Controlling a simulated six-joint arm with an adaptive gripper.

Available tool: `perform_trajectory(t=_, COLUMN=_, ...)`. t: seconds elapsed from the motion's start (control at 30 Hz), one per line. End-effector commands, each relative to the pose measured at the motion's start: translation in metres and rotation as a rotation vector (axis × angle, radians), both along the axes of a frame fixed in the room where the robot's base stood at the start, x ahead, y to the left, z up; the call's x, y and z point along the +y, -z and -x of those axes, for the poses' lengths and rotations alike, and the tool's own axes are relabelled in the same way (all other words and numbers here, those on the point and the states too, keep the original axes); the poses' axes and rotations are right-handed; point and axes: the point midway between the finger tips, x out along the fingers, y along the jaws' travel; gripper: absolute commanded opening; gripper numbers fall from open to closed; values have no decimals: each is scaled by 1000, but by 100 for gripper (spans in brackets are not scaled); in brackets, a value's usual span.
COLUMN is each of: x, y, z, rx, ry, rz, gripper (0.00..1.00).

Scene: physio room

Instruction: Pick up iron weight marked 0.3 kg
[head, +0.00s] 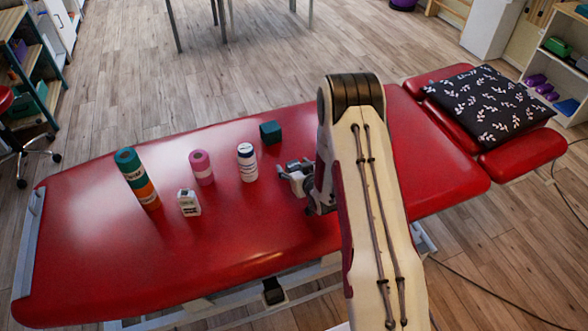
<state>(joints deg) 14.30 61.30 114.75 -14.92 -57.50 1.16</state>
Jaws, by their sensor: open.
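No 0.3 kg marking can be read in the head view. A small dark green block (271,132) stands on the red treatment table (100,259), near its far edge; I cannot tell if it is the iron weight. My gripper (287,176) is open, low over the table, its fingers pointing left. The block is beyond the gripper and slightly left, apart from it. The gripper appears empty. My arm hides part of the table behind and to the right of the gripper.
A white bottle (247,163) stands left of my gripper. Further left are a pink roll (201,167), a small white device (189,203) and a tall teal and orange roll (137,178). A patterned pillow (488,104) lies at the right. The table's front left is clear.

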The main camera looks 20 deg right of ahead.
Motion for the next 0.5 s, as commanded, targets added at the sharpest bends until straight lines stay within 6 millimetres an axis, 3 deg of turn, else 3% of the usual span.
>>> perform_trajectory(t=0.27, x=0, y=0, z=0, rx=0, ry=0, rz=0, gripper=55)
perform_trajectory(t=0.47, x=0, y=0, z=0, rx=0, ry=0, rz=0, gripper=5)
perform_trajectory(t=0.5, x=0, y=0, z=0, rx=0, ry=0, rz=0, gripper=2)
